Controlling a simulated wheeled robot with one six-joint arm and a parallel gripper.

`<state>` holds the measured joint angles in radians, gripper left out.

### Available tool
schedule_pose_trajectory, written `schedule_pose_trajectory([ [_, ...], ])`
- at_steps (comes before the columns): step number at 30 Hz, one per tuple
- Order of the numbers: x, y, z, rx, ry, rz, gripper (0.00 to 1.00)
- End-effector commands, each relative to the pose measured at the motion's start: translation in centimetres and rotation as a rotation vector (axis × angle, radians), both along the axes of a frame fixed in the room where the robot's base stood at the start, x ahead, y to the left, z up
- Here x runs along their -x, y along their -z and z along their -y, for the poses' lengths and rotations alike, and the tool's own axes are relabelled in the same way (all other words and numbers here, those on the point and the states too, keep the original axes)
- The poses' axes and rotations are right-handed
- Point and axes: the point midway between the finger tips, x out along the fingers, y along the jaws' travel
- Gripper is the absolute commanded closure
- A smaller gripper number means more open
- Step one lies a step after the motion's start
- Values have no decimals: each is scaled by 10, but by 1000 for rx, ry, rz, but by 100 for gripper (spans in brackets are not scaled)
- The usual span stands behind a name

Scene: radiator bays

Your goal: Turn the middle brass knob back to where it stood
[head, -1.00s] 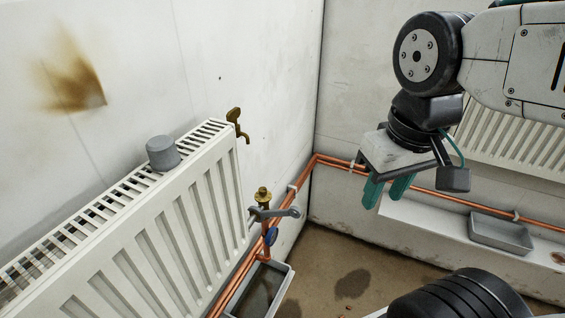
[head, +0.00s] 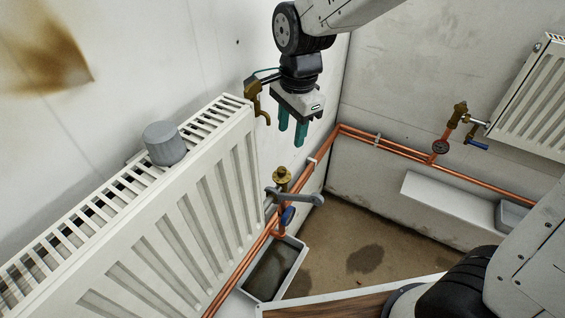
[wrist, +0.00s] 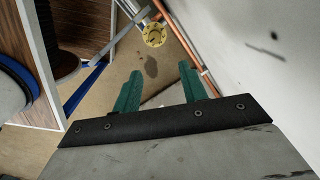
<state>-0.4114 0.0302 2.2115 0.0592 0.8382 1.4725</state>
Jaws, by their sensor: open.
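A brass knob (head: 282,176) stands on top of a valve at the end of the near radiator, on copper pipes. It also shows in the wrist view (wrist: 154,35) as a round, toothed yellow disc beyond the fingertips. My gripper (head: 291,136) has teal fingers pointing down. It is open and empty, and in the head view it shows above the knob, apart from it. In the wrist view the fingers (wrist: 160,72) have a clear gap between them. The frames do not show which way the knob is turned.
A brass tap (head: 259,101) is on the wall close to my gripper. A grey cup (head: 164,143) stands on the radiator (head: 190,215). A tray (head: 301,246) lies below.

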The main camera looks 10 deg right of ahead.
Motion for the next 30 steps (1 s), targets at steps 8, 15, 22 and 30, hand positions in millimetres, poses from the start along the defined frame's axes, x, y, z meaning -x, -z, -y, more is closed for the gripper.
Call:
schedule_pose_trajectory([
  [8,7,31,-26,73,33,-58,58],
  [15,8,65,-25,76,35,-61,58],
  [22,8,95,-25,74,35,-60,58],
  [30,8,103,-24,73,35,-58,58],
])
